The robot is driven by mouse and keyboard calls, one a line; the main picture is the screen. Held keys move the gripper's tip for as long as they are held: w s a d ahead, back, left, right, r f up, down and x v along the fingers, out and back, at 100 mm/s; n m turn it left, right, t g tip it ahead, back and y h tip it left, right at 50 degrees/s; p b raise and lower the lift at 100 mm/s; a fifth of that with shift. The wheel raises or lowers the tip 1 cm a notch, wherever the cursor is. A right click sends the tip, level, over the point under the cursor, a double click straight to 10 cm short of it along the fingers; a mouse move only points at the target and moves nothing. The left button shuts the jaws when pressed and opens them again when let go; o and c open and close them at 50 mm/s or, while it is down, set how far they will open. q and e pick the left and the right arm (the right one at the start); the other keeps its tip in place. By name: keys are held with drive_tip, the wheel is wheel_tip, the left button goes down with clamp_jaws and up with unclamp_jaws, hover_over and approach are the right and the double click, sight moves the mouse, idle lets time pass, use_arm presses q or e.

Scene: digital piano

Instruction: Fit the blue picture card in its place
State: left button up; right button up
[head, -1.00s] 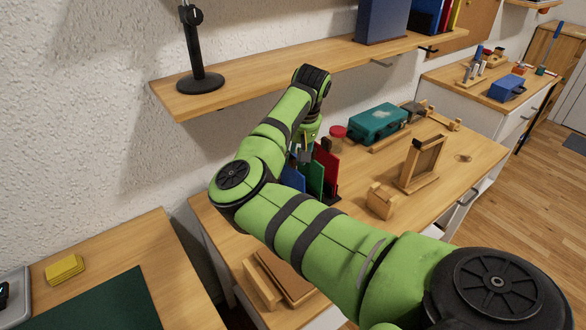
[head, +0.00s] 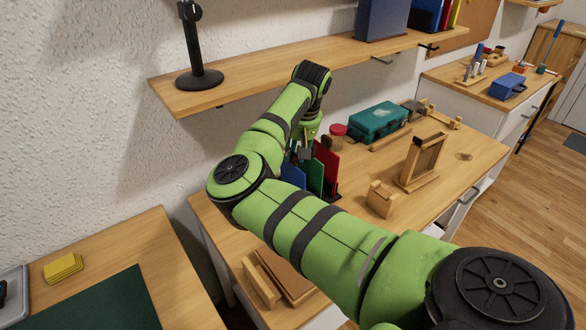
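The blue card (head: 292,176) stands on edge at the left of a row, beside a green card (head: 315,178) and a red card (head: 327,160). My arm hides part of it. My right gripper (head: 303,153) points down at the top of the blue card, close to it. Whether it touches the card, and whether its fingers are open or shut, I cannot tell. A wooden upright frame (head: 407,163) stands on the table to the right. My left gripper is out of view.
A small wooden block stand (head: 381,199) sits before the frame. A teal case (head: 377,121) and a red-lidded jar (head: 338,131) are behind. A wall shelf (head: 240,89) hangs above my arm. The table's right part (head: 465,157) is mostly clear.

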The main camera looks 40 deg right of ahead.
clamp_jaws()
drive_tip(key=shift+r, duration=0.2)
drive_tip(key=w+p+v, duration=0.1)
drive_tip(key=p+v, duration=0.3)
drive_tip(key=v, duration=0.3)
drive_tip(key=w+r+p+v, duration=0.1)
drive_tip(key=w+p+v, duration=0.1)
drive_tip(key=v, duration=0.6)
drive_tip(key=shift+w+p, duration=0.3)
drive_tip(key=shift+p, duration=0.55)
idle(2.7)
drive_tip(key=shift+d+r, duration=0.1)
idle(0.3)
